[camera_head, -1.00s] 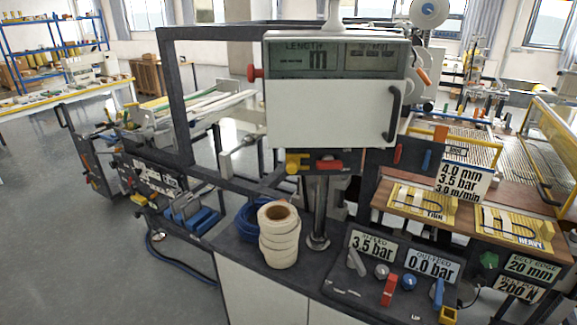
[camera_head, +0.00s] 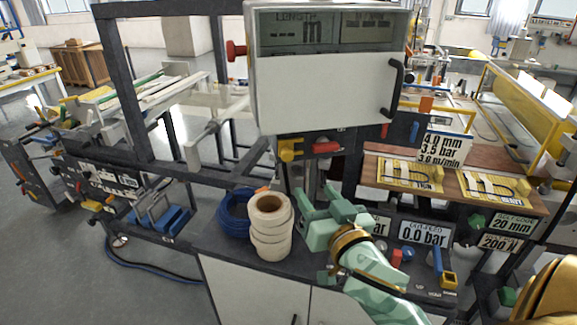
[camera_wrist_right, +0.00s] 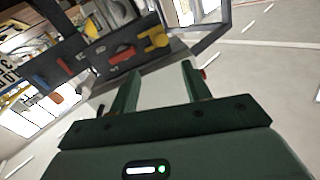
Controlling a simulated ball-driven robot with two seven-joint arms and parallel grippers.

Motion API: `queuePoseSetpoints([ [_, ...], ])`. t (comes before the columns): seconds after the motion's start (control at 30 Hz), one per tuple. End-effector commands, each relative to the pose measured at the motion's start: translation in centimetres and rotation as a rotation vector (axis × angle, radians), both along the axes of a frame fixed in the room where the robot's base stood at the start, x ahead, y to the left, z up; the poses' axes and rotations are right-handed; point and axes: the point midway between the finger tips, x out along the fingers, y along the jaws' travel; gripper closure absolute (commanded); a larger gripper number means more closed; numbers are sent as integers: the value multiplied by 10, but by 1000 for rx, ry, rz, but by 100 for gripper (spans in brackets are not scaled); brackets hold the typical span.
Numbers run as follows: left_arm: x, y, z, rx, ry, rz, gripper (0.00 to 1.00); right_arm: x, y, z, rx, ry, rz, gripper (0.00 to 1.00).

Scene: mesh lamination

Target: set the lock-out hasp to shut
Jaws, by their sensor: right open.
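A small dark panel (camera_head: 335,143) hangs under the white display box. It carries a red lever-like part (camera_head: 325,147) and a yellow knob-like part (camera_head: 290,150). The red part may be the lock-out hasp; I cannot tell for sure, nor whether it is shut. In the right wrist view the red part (camera_wrist_right: 122,54) and the yellow part (camera_wrist_right: 155,38) lie beyond the fingertips. My right gripper (camera_head: 328,197) is pale green, open and empty, below the panel and apart from it. It also shows in the right wrist view (camera_wrist_right: 160,75). My left gripper is not in view.
A stack of white rolls (camera_head: 271,230) and a blue coil (camera_head: 234,215) stand on the bench left of my right gripper. The white box (camera_head: 320,92) with its dark handle (camera_head: 396,90) is above. My arm partly hides the lower dials and pressure signs.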

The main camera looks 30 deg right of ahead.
Motion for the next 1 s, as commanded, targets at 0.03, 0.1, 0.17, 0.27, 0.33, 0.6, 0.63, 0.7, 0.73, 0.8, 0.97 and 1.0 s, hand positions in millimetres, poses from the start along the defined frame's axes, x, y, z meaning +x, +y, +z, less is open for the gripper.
queuePoseSetpoints([
  [0.03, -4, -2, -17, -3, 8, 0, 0, 10, -2, -7, -4, -6, 2, 52],
  [0.1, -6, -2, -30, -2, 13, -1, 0, 24, -5, -8, -4, -5, 1, 52],
  [0.17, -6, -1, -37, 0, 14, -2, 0, 37, -8, -7, -7, -2, 1, 52],
  [0.27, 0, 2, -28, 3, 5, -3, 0, 63, -14, 0, -6, -1, 1, 52],
  [0.33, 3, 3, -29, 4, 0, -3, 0, 80, -17, 0, -5, 0, 1, 52],
  [0.6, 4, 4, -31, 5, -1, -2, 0, 126, -27, -1, -3, 1, 2, 52],
  [0.63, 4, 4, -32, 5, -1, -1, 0, 129, -28, -1, -3, 1, 2, 52],
  [0.7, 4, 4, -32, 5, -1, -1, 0, 133, -29, -1, -4, 2, 2, 52],
  [0.73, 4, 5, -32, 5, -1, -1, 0, 135, -29, -1, -4, 2, 2, 52],
  [0.8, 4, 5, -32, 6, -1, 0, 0, 136, -30, -1, -4, 2, 2, 52],
  [0.97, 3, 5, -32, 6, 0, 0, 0, 136, -30, -1, -3, 2, 2, 52],
  [1.0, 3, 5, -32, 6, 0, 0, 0, 136, -30, -1, -3, 2, 2, 52],
])
